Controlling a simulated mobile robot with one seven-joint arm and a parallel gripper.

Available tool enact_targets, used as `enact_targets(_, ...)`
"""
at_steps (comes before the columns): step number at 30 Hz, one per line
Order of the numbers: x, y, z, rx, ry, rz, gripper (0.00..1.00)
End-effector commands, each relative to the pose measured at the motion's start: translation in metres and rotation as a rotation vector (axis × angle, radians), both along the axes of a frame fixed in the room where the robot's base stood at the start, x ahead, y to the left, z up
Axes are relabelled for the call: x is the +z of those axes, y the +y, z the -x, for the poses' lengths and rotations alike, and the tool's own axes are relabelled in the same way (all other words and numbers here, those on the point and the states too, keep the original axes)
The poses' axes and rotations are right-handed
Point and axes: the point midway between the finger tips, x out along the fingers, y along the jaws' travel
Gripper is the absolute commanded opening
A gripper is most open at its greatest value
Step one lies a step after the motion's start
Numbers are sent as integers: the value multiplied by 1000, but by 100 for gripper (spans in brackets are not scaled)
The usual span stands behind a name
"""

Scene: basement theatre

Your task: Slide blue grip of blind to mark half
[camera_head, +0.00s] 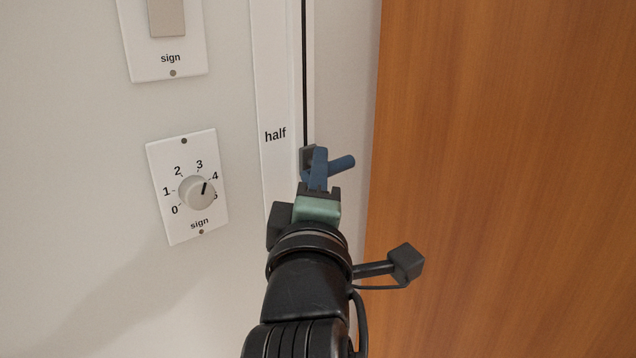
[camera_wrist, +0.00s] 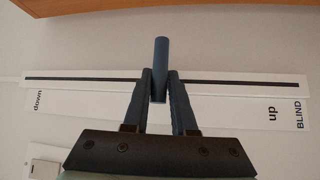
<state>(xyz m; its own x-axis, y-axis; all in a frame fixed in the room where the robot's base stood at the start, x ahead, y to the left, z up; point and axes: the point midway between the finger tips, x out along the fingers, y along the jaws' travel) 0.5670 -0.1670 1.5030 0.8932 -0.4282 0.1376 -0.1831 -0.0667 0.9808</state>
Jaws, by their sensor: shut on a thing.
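The blue grip (camera_head: 343,164) of the blind is a short round bar standing out from the slider in the head view. It also shows in the wrist view (camera_wrist: 161,52). My gripper (camera_head: 318,152) is shut on it, with one finger on each side in the wrist view (camera_wrist: 160,76). The slider runs in a narrow dark slot (camera_head: 304,70) in a white track. The mark half (camera_head: 275,134) is printed on the strip left of the slot. The grip appears slightly lower than this mark. In the wrist view, the fingers hide the strip's middle, between down (camera_wrist: 38,101) and up (camera_wrist: 272,115).
A dial plate (camera_head: 165,200) marked sign is on the wall left of the track, with a switch plate (camera_head: 140,45) above it. A brown wooden panel (camera_head: 500,150) stands close on the right. The wall between the plates and strip is bare.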

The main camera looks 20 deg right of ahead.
Motion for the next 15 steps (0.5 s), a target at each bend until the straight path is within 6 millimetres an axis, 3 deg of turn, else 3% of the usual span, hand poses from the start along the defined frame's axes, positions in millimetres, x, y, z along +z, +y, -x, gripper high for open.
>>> enact_targets(1,20,0,1,1,-10,4,0)
enact_targets(4,32,0,1,1,-9,3,0)
enact_targets(15,45,0,1,1,-7,2,0)
